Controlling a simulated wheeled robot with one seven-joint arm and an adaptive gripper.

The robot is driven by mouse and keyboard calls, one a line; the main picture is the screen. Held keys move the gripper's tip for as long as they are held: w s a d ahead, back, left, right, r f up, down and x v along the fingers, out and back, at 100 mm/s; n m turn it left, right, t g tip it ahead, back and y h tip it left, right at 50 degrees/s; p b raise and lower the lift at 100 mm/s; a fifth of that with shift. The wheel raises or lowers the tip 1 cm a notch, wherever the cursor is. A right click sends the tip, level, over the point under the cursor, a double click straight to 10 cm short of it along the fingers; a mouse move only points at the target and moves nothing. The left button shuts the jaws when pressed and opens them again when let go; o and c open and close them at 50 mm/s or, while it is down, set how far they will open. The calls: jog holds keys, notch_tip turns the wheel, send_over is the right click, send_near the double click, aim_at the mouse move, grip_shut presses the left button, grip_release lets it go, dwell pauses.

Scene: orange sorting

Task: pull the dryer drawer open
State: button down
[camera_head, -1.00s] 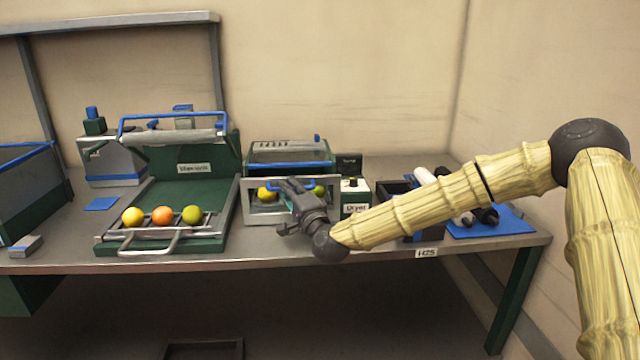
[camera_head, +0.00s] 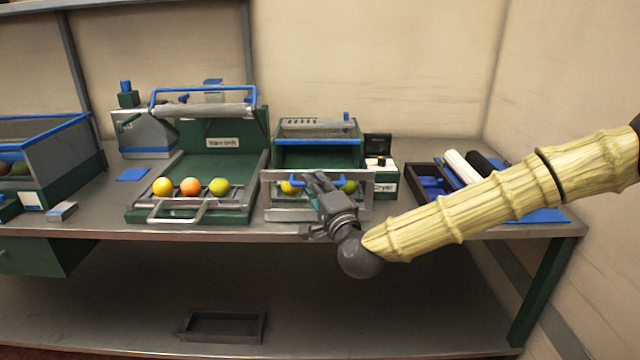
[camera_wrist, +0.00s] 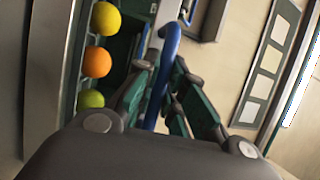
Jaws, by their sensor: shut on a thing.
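The dryer (camera_head: 318,155) is a green box with a glassy front at the back of the bench. Its drawer has a grey frame front (camera_head: 268,194), which stands forward of the box near the bench's front edge. A yellow and a green fruit show behind the frame. The drawer's blue handle (camera_head: 297,183) shows partly in the head view; my gripper hides the rest. My gripper (camera_head: 318,184) is shut on this handle. In the wrist view the blue handle bar (camera_wrist: 158,95) runs between the fingers.
A green tray (camera_head: 235,210) with a yellow, an orange and a green fruit stands left of the drawer. A dark box (camera_head: 421,181) and a white cylinder lie to the right. A labelled "Dryer" block (camera_head: 386,188) stands beside the dryer.

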jog(key=c, duration=1.5)
grip_release()
jog(key=shift+s, duration=0.1)
jog(key=v, duration=1.2)
jog(key=shift+d, duration=0.1)
